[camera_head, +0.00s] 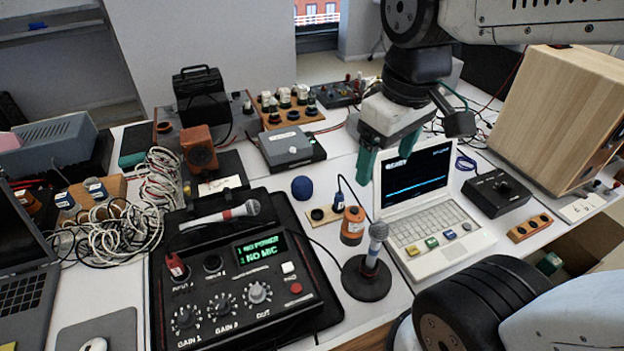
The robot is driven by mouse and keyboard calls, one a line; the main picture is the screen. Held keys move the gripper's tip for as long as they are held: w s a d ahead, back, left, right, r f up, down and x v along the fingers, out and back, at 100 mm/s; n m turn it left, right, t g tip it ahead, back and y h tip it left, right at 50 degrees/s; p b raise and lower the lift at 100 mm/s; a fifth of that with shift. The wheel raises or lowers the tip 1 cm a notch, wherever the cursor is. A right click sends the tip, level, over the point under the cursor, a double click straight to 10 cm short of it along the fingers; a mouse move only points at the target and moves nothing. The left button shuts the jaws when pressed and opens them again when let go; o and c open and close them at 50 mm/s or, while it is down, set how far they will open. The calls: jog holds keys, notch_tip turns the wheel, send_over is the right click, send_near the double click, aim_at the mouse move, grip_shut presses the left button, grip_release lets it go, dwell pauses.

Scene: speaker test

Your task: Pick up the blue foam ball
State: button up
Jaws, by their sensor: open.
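The blue foam ball (302,187) is small, dark blue and round. It sits on the white table near the middle of the view, just behind the black mixer case. My gripper (386,166) hangs to the right of the ball and appears higher than it, in front of the laptop screen. Its green fingers are apart with nothing between them. The ball is in plain view and nothing touches it from my gripper.
A small wooden block with plugs (322,214) and an orange cylinder (352,226) stand close to the ball. A microphone on a round base (367,278), the mixer (235,290), the white laptop (436,222) and a grey box (287,145) surround this area. Cables tangle at left.

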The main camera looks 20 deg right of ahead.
jog(key=w+f+n, duration=0.3)
jog(key=w+n, duration=0.4)
jog(key=w, duration=0.4)
jog(key=n+g, duration=0.1)
jog(key=n, duration=1.1)
send_near(302, 180)
jog(key=s, duration=0.3)
jog(key=w+f+n, duration=0.1)
jog(key=f, duration=0.1)
jog(key=w+f+n, duration=0.1)
jog(key=f, duration=0.1)
jog(key=w+f, duration=0.1)
jog(key=f, duration=0.2)
jog(key=shift+w+d+n, duration=0.1)
jog(key=shift+n, duration=0.3)
notch_tip(302, 180, down, 5)
jog(key=shift+f, duration=0.25)
jog(key=c, duration=1.1)
